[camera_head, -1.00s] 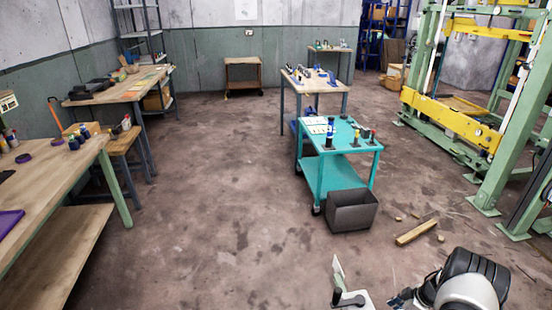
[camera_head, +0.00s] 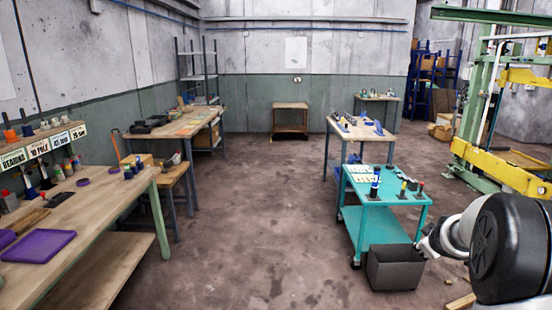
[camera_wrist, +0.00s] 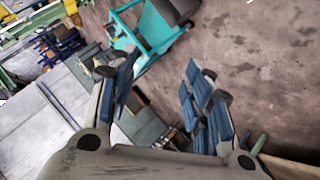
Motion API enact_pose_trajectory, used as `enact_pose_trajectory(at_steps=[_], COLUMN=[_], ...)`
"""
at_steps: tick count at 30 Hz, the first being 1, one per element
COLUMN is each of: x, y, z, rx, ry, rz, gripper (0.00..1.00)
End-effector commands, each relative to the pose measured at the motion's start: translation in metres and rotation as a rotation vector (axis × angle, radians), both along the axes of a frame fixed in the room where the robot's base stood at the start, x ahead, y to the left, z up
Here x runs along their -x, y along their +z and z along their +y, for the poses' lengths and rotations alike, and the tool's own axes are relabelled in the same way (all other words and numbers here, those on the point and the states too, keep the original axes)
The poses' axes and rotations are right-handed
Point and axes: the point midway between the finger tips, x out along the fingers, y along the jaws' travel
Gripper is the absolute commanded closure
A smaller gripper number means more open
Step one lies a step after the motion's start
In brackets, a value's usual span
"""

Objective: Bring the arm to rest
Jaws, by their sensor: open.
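My gripper (camera_wrist: 162,92) shows in the wrist view with its two blue-padded fingers spread apart. Nothing is between them. The wrist view is tilted, with the teal cart (camera_wrist: 158,30) beyond the fingers at the top. In the head view my arm, a white and black link, fills the lower right corner. My gripper cannot be made out there.
The teal cart (camera_head: 378,206) stands right of centre with a dark bin (camera_head: 393,270) at its front. A workbench (camera_head: 110,215) with a purple tray (camera_head: 38,246) runs along the left. A green press frame (camera_head: 480,110) stands at right. The middle floor is clear.

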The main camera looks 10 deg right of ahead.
Motion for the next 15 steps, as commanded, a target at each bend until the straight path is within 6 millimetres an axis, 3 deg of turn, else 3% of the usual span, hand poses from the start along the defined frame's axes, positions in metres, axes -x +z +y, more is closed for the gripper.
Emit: enact_pose_trajectory(at_steps=[1, 6, 10, 15], x=[0.006, 0.045, 0.087, 0.151], y=[0.026, 0.08, 0.105, 0.116], z=[0.017, 0.066, 0.108, 0.168], rx=[0.005, -0.023, -0.075, -0.181], ry=[-0.029, -0.141, -0.213, -0.275], rz=[-0.022, -0.053, -0.052, -0.017], gripper=[0.54, 0.54, 0.54, 0.54])
